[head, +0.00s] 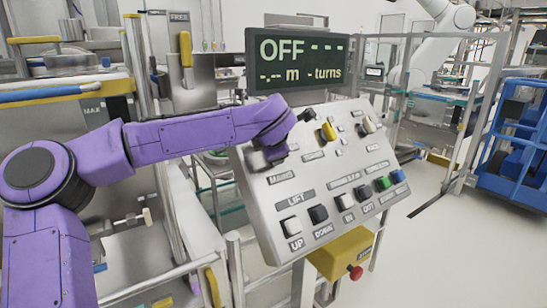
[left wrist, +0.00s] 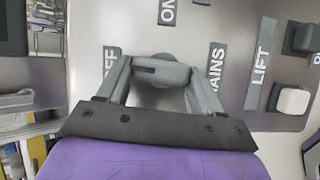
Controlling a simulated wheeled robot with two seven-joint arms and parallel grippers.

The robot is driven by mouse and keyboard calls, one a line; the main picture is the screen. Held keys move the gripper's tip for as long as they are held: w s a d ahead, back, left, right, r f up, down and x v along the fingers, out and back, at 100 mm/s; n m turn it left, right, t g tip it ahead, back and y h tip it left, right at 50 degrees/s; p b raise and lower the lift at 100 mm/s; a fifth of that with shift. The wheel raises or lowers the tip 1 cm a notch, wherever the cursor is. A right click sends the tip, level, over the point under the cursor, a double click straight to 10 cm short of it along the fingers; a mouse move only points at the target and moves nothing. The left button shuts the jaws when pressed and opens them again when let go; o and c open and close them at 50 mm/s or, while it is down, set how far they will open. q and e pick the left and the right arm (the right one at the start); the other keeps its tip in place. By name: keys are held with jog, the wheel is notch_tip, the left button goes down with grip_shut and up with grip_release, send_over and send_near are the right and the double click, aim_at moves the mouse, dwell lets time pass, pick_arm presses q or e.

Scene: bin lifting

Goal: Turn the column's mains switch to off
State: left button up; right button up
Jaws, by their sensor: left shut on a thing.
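The mains switch (left wrist: 162,72) is a grey rotary knob on the sloping control panel (head: 263,208). In the left wrist view it sits between the two grey fingers of my left gripper (left wrist: 160,82), which is shut on it. Its bar lies roughly across the picture, with a dark mark at the end towards the partly hidden "OFF" label at left. "ON" is above and "MAINS" is at right. In the head view my left gripper (head: 268,158) hides the switch at the panel's upper left. The display (head: 297,62) reads "OFF" with dashes. My right gripper is out of view.
A yellow knob (head: 328,131) and a pale knob (head: 368,125) stand on the upper panel. Lift buttons, including a white UP button (head: 291,227), line its lower part. A yellow box (head: 341,254) with a red button (head: 355,272) hangs below. Rails stand at left.

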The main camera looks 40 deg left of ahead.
pick_arm(q)
jog(key=shift+f+n+b, duration=0.2)
jog(key=shift+n+b, duration=0.25)
jog(key=shift+n, duration=0.05)
jog(key=o, duration=1)
jog(key=shift+o, duration=0.2)
jog(key=shift+r, duration=0.1)
jog(key=v, duration=1)
jog(key=shift+s+d+b, duration=0.15)
jog(key=shift+d+b, duration=0.1)
jog(key=shift+b, duration=0.1)
jog(key=shift+r, duration=0.1)
